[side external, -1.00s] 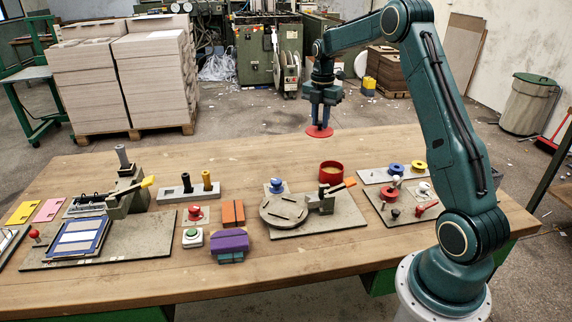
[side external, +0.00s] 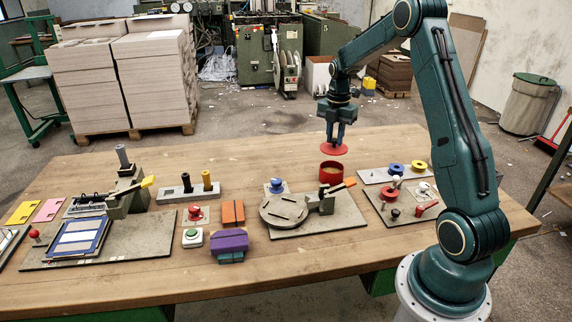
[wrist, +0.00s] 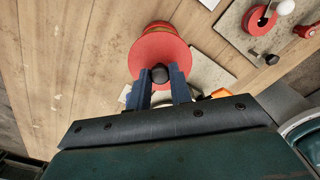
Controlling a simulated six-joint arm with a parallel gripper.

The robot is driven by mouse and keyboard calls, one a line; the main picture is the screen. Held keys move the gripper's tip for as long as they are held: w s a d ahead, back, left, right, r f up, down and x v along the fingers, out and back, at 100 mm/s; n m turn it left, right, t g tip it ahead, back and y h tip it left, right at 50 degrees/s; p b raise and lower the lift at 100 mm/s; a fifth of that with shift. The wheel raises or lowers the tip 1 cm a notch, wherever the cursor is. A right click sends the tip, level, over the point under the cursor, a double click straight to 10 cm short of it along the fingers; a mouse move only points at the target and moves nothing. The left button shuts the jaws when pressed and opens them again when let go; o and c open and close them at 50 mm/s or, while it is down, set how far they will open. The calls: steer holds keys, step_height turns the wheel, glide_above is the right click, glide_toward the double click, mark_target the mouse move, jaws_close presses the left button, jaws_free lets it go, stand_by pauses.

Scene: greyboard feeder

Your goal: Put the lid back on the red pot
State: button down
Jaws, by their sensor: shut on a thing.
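My gripper (side external: 337,137) is shut on the dark knob of the red lid (side external: 327,149) and holds the lid flat in the air. The red pot (side external: 331,172) stands on the table just below the lid, open at the top with a tan inside. In the wrist view my gripper (wrist: 160,80) has its blue fingers on either side of the black knob. There the red lid (wrist: 150,57) covers most of the pot, and part of the pot (wrist: 159,26) shows beyond its far edge. A gap between lid and pot shows in the side view.
A grey board with a round turntable (side external: 284,211) and an orange-handled lever lies in front of the pot. A board with blue and yellow rings (side external: 397,169) and a board with red parts (side external: 385,213) lie to the right. Bare table (side external: 260,160) lies behind and left.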

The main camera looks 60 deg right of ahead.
mark_target(334, 146)
steer(key=shift+f, duration=2.9)
steer(key=shift+f, duration=0.15)
stand_by(0.5)
steer(key=c, duration=0.7)
jaws_free()
steer(key=shift+r, duration=3.55)
jaws_close()
